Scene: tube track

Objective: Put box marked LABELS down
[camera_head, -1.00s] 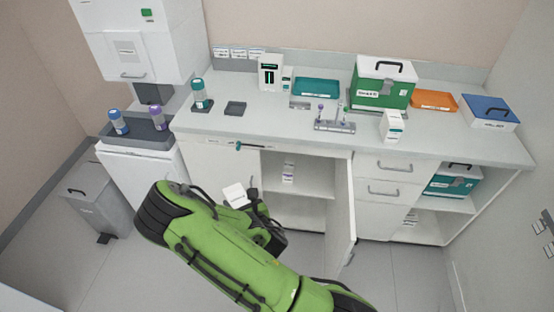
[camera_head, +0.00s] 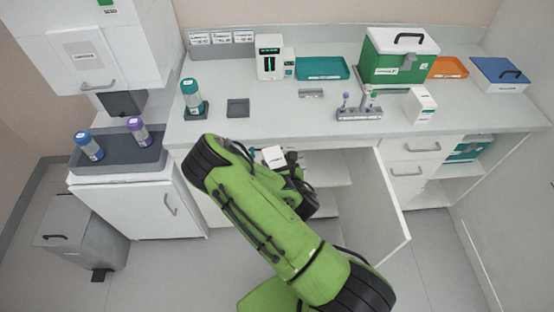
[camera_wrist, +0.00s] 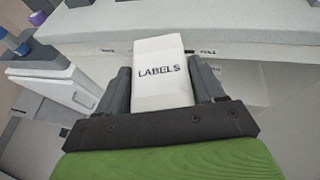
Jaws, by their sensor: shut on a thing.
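The box marked LABELS (camera_wrist: 161,75) is white with dark lettering and sits between the two fingers of my gripper (camera_wrist: 165,95) in the wrist view. My gripper is shut on it. In the head view the white top of the box (camera_head: 273,156) shows just beyond my green arm, in front of the counter's front edge and above the open cabinet. My gripper (camera_head: 275,165) is largely hidden by my arm there. The box is held in the air, clear of the counter top (camera_head: 240,128).
The open cabinet door (camera_head: 375,205) juts out right of my arm. On the counter stand a tube rack (camera_head: 360,114), a small white box (camera_head: 420,106), a grey square pad (camera_head: 238,108), a teal tray (camera_head: 322,68) and a green case (camera_head: 395,66). The counter's front middle has bare room.

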